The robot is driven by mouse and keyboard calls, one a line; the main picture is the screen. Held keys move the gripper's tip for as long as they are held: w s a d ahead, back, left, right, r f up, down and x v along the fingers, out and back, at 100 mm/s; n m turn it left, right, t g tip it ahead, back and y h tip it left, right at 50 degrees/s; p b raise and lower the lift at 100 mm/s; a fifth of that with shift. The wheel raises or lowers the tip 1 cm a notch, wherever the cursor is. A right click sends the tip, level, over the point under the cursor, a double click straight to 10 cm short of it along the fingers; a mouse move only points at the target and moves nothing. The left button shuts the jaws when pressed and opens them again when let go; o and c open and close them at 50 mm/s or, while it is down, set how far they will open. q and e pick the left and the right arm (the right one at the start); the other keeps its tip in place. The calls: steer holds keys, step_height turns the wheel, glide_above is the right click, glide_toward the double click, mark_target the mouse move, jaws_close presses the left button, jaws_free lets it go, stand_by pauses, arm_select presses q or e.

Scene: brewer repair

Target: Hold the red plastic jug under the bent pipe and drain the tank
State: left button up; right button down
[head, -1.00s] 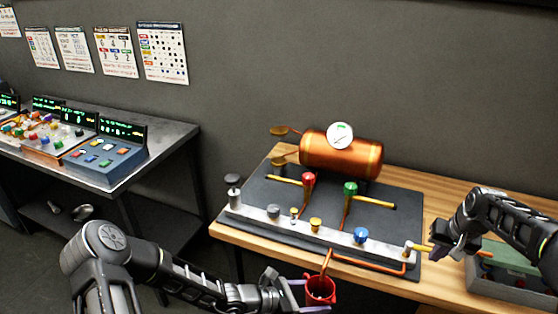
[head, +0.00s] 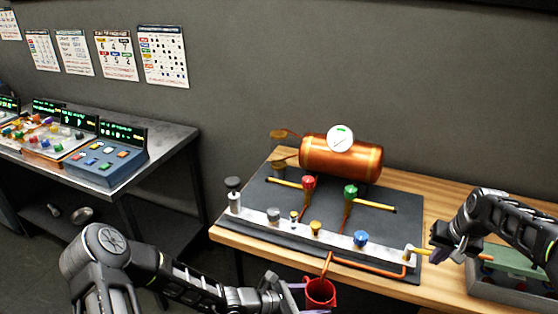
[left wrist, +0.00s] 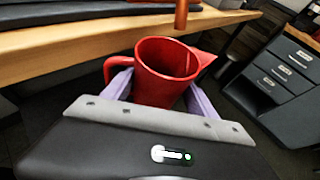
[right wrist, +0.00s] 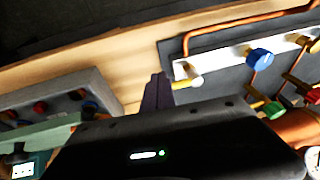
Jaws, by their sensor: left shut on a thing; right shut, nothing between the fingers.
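The red plastic jug (head: 320,292) is upright between the fingers of my left gripper (head: 304,299), just off the table's front edge. In the left wrist view my fingers grip the jug (left wrist: 165,80) on both sides; its mouth faces up and its spout points right. The bent copper pipe (head: 326,265) ends just above the jug, and its end (left wrist: 181,15) shows near the far rim. No stream is visible. The copper tank (head: 341,158) with a round gauge (head: 341,138) is at the back.
A pale manifold bar (head: 335,237) carries several knobs, including a blue one (head: 361,238). Red (head: 309,182) and green (head: 351,190) valves stand behind it. A grey box (head: 505,290) is at the right. A control-panel table (head: 180,135) stands at the left.

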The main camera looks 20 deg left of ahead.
step_height(320, 180, up, 6)
steer(key=shift+f, duration=0.15)
stand_by(0.4)
steer(key=v, duration=1.2)
arm_select(q)
steer(key=s, duration=1.2)
stand_by(1.2)
arm_select(e)
steer(key=shift+f, duration=0.1)
